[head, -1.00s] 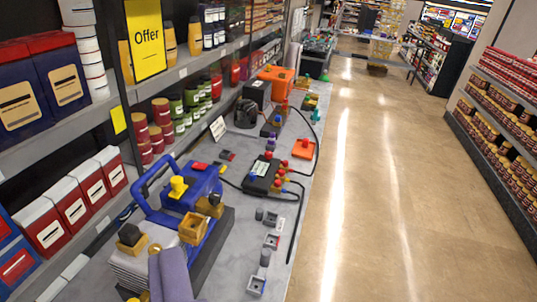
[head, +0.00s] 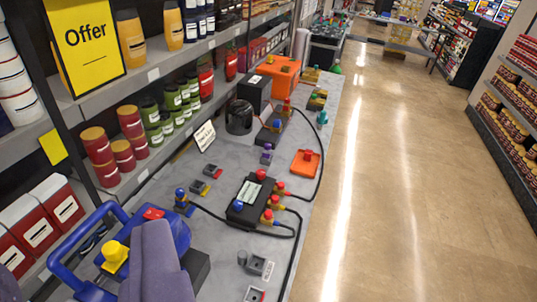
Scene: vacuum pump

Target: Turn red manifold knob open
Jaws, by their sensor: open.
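A black manifold box (head: 243,214) sits on the grey bench, left of the picture's middle. A red knob (head: 261,175) stands at its far end and a blue knob (head: 238,206) at its near left side. Red-and-yellow fittings (head: 268,216) line its right side, joined to black hoses. A blue pump (head: 165,226) with a blue handle, a yellow cap and a red top part is at the lower left. A purple-grey part of my arm (head: 155,262) rises in front of the pump and hides some of it. I make out no gripper fingertips.
Shelves with jars and boxes (head: 60,210) run along the left. An orange tray (head: 305,163), a black round pot (head: 239,117) and an orange box (head: 279,75) stand farther along the bench. Small grey fittings (head: 261,265) lie nearer. The right-hand aisle floor is clear.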

